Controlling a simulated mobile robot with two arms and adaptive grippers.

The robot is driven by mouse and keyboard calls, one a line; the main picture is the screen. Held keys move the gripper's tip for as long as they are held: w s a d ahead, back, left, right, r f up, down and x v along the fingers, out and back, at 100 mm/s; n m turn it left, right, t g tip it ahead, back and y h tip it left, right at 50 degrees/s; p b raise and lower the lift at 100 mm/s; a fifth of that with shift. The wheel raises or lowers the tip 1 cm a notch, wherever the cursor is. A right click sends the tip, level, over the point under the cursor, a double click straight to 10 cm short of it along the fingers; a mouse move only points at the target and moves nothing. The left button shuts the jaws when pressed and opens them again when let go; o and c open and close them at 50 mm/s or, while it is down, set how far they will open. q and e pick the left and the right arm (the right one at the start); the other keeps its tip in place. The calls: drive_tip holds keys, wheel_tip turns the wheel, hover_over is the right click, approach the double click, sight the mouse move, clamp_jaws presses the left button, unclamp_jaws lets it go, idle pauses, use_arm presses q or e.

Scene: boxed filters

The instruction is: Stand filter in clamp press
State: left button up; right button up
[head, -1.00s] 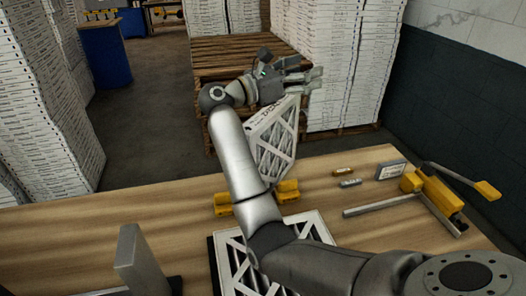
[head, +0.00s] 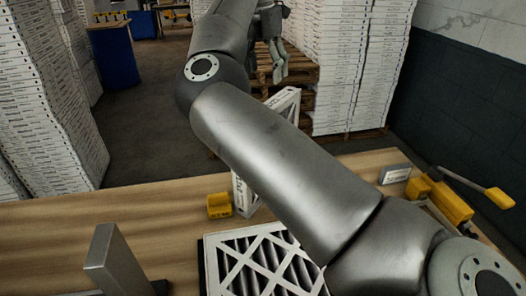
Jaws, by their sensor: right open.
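A white-framed filter (head: 242,194) stands on edge at the yellow clamp press (head: 219,207). Its lower left corner shows beside the left yellow block, and its top corner shows above my arm. My arm hides most of the filter and the rest of the press, so I cannot tell how it sits between the blocks. My right gripper (head: 278,66) is open, fingers pointing down, above and behind the filter and apart from it. My left gripper is not in view.
Another filter (head: 262,260) lies flat at the table's front. A grey metal upright (head: 109,262) stands at left. A yellow-handled toggle clamp (head: 446,200) and a small sign block (head: 395,174) are at right. Stacked boxes (head: 345,70) stand behind. The wooden table (head: 100,212) is clear at left.

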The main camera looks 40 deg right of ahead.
drive_tip(key=shift+a+f, duration=0.1)
drive_tip(key=shift+f, duration=0.3)
drive_tip(key=f, duration=0.4)
drive_tip(key=shift+w+d+f+p, duration=0.15)
drive_tip(key=shift+d+f+p, duration=0.1)
drive_tip(key=shift+d+p, duration=0.15)
drive_tip(key=shift+d+f+p, duration=0.1)
drive_tip(key=shift+f+p, duration=0.25)
drive_tip(key=shift+f, duration=0.15)
drive_tip(key=f, duration=0.1)
drive_tip(key=f+p, duration=0.1)
drive_tip(key=f, duration=0.1)
drive_tip(key=shift+d+f, duration=0.15)
drive_tip(key=shift+d, duration=0.1)
drive_tip(key=shift+d+f+p, duration=0.1)
drive_tip(key=shift+f+p, duration=0.2)
drive_tip(key=shift+f, duration=0.2)
drive_tip(key=c, duration=1.4)
clamp_jaws()
drive_tip(key=shift+r, duration=0.15)
